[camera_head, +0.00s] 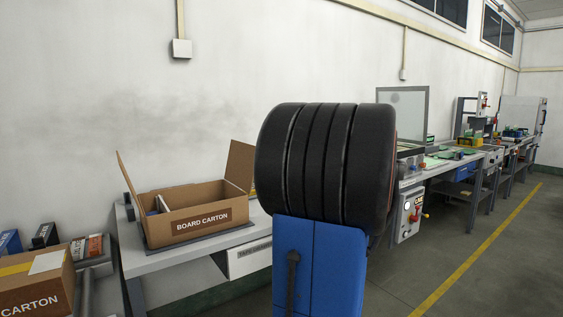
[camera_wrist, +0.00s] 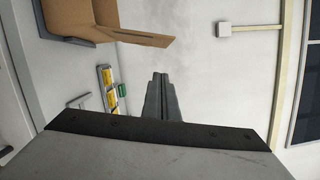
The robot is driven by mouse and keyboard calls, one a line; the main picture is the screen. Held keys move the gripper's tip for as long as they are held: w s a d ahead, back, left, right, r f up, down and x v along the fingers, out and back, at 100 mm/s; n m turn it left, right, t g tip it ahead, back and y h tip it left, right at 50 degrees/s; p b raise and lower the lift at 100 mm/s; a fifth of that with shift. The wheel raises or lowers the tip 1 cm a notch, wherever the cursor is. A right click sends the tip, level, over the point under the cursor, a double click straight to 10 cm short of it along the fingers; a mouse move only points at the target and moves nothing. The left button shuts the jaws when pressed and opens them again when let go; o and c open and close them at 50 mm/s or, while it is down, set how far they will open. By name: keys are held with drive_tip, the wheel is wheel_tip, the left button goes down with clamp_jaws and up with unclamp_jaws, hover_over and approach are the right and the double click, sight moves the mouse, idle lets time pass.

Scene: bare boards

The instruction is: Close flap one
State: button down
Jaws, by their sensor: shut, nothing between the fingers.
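The open brown board carton (camera_head: 195,221) stands on a grey bench at the left in the head view. One flap (camera_head: 130,184) stands up at its left end. Another flap (camera_head: 240,166) stands up at its right end. Neither shows a mark telling which is flap one. In the wrist view, which is turned sideways, part of the carton (camera_wrist: 68,18) shows at the upper left with a raised flap (camera_wrist: 138,38). My gripper (camera_wrist: 160,78) is shut and empty, apart from that flap. The head view does not show my gripper.
A pale item (camera_head: 163,203) lies inside the carton. A second carton (camera_head: 36,283) is at the lower left. The grey bench (camera_head: 150,263) runs along the wall. A yellow-and-white item (camera_wrist: 107,88) and a green one (camera_wrist: 123,90) show in the wrist view. More workbenches stand at the right.

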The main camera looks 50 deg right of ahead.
drive_tip(key=w+a+r, duration=0.1)
drive_tip(key=w+a, duration=0.3)
drive_tip(key=w, duration=0.6)
drive_tip(key=shift+r, duration=0.25)
drive_tip(key=shift+w, duration=0.1)
